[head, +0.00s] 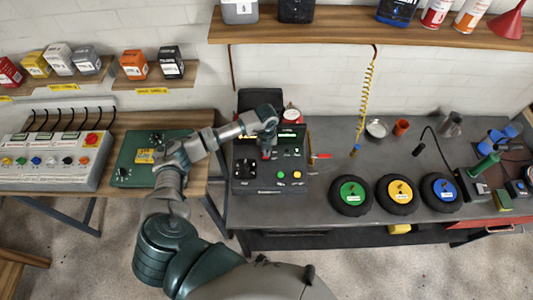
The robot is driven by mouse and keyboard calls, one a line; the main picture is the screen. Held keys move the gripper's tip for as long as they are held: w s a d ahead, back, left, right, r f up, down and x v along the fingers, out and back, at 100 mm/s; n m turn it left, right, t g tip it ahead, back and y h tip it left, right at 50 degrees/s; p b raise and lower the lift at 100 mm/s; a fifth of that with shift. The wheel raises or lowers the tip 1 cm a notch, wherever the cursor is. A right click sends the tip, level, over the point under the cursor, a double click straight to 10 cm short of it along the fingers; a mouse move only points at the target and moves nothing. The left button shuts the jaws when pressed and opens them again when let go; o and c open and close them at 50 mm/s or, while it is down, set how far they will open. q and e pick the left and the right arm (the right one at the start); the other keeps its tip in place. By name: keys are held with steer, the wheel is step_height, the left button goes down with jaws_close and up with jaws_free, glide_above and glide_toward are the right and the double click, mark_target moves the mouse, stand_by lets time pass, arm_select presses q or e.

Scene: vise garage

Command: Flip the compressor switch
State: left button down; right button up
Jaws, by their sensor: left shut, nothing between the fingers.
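A black control box (270,186) stands on the dark workbench at the centre. It carries dark knobs, green and yellow buttons and a small green display; I take it for the compressor. A red lever or handle (319,156) sticks out at its right side. I cannot tell for certain which part is the switch. My left gripper (267,151) is shut and empty, pointing down over the upper part of the panel. A small red part shows at its fingertips; contact is unclear. The gripper hides part of the panel. My right gripper is not in view.
Three wheels with green, yellow and blue hubs (350,191) stand right of the box. A coiled yellow hose (367,90) hangs behind. A green case (128,165) and a grey button panel (50,172) lie left. A wooden shelf (340,33) runs above.

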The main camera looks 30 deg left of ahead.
arm_select(q)
steer(key=shift+a+f, duration=0.15)
steer(key=shift+a, duration=0.15)
steer(key=shift+f, duration=0.2)
steer(key=shift+d+f+b, duration=0.15)
steer(key=shift+f+b, duration=0.05)
steer(key=shift+b, duration=0.1)
steer(key=shift+f, duration=0.15)
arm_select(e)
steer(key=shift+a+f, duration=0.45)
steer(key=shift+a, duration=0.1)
arm_select(q)
steer(key=shift+f+b, duration=0.35)
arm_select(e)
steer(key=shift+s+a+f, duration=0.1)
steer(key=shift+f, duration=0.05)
